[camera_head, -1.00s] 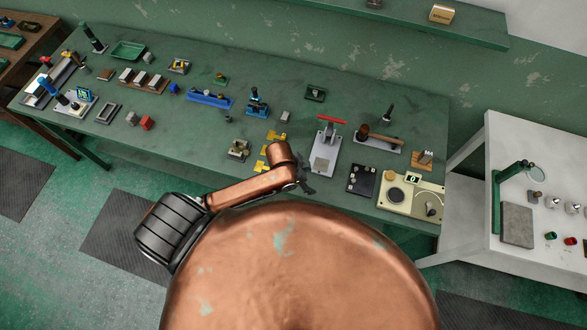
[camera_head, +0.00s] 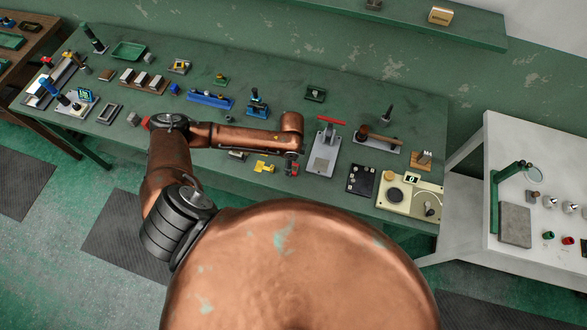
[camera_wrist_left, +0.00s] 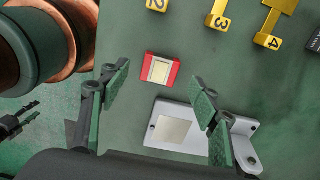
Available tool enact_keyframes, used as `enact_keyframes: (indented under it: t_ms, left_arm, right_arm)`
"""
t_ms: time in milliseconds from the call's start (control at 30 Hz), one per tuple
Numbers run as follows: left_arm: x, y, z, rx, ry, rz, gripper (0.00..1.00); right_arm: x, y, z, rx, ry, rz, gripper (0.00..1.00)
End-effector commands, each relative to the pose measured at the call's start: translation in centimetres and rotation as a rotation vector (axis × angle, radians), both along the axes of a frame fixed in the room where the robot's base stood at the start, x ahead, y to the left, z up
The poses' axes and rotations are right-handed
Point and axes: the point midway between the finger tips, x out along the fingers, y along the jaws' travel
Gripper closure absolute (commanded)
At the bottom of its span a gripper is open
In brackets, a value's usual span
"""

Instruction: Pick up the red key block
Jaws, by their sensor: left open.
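The red key block (camera_wrist_left: 149,72) lies flat on the green bench in the left wrist view, with a pale rectangular face upward. It shows in the head view as a small red patch (camera_head: 292,170) just below my left gripper (camera_head: 291,156). In the left wrist view my left gripper (camera_wrist_left: 162,87) is open and empty, its green-padded fingers spread to either side of the block's position, above the bench. The block appears free of the fingers. A dark claw, likely my right gripper (camera_wrist_left: 17,123), shows at the lower left edge; its opening is unclear.
Yellow numbered tags (camera_wrist_left: 219,22) lie beside the block. A grey plate (camera_wrist_left: 163,139) with a pale square lies close by, partly behind a finger; it belongs to the red-handled clamp (camera_head: 323,157). A black panel (camera_head: 361,180) and cream device (camera_head: 410,194) stand further right.

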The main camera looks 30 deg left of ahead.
Motion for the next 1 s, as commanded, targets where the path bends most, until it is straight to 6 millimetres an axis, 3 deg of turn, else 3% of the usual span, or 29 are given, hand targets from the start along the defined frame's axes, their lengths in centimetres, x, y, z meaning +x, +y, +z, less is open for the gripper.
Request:
enact_keyframes:
  t_ms: [200, 500, 1000]
  left_arm:
    - [0.1, -0.3, -3.0, 0.000, 0.001, 0.000, 0.44]
    - [0.1, -0.3, -3.5, 0.000, 0.000, 0.000, 0.44]
    - [0.1, -0.3, -3.5, 0.000, 0.000, 0.000, 0.77]
  right_arm:
    - [0.0, 0.2, 0.6, 0.002, 0.000, 0.000, 0.57]
    - [-0.1, 0.0, 0.6, 0.000, 0.001, 0.002, 0.57]
    - [-0.1, -0.5, 0.6, -0.006, 0.002, 0.002, 0.57]
